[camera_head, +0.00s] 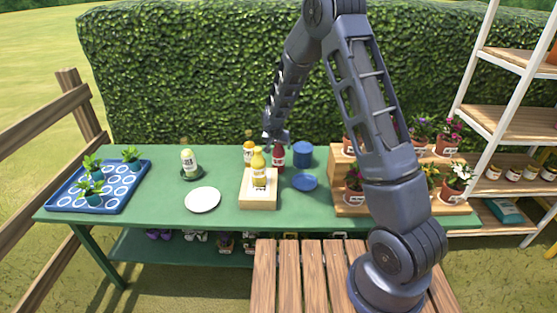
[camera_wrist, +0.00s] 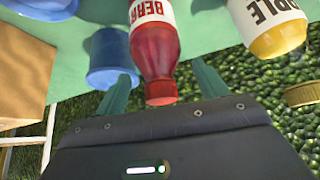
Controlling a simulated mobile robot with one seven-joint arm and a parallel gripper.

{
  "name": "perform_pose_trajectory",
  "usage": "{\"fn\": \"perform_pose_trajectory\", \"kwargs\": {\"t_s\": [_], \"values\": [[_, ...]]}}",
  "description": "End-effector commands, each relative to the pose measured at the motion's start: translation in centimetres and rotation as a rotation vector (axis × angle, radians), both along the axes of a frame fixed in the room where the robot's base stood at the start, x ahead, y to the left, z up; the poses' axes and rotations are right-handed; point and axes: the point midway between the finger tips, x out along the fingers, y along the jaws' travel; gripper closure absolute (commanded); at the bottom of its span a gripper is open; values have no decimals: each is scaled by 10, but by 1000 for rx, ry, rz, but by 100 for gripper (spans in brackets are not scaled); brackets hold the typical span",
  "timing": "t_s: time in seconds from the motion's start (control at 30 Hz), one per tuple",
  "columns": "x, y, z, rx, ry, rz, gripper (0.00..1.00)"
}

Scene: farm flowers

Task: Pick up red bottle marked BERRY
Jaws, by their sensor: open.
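The red bottle marked BERRY (camera_head: 278,158) stands on the green table behind the wooden block, partly hidden by my gripper in the head view. In the wrist view the bottle (camera_wrist: 157,50) shows its white label with red letters, and its dark red cap lies close to my gripper's palm. My gripper (camera_wrist: 160,92) is open, with one green finger on each side of the bottle's neck and a gap visible on both sides. In the head view my gripper (camera_head: 277,140) is at the top of the bottle.
A yellow bottle (camera_head: 259,167) stands on a wooden block (camera_head: 259,202) in front. Another yellow bottle (camera_head: 249,150) is just left of the red one. A hedge (camera_head: 190,80) rises behind the table.

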Motion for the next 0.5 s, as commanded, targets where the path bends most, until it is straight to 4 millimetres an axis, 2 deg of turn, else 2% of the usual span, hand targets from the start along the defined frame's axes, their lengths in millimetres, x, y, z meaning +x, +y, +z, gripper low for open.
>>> {"fn": "perform_pose_trajectory", "kwargs": {"t_s": [0.2, 0.47, 0.5], "values": [[11, -2, -16, 0, -1, -2, 28], [12, -3, -18, 0, -1, -1, 28], [12, -3, -18, 0, -1, -1, 32]]}}
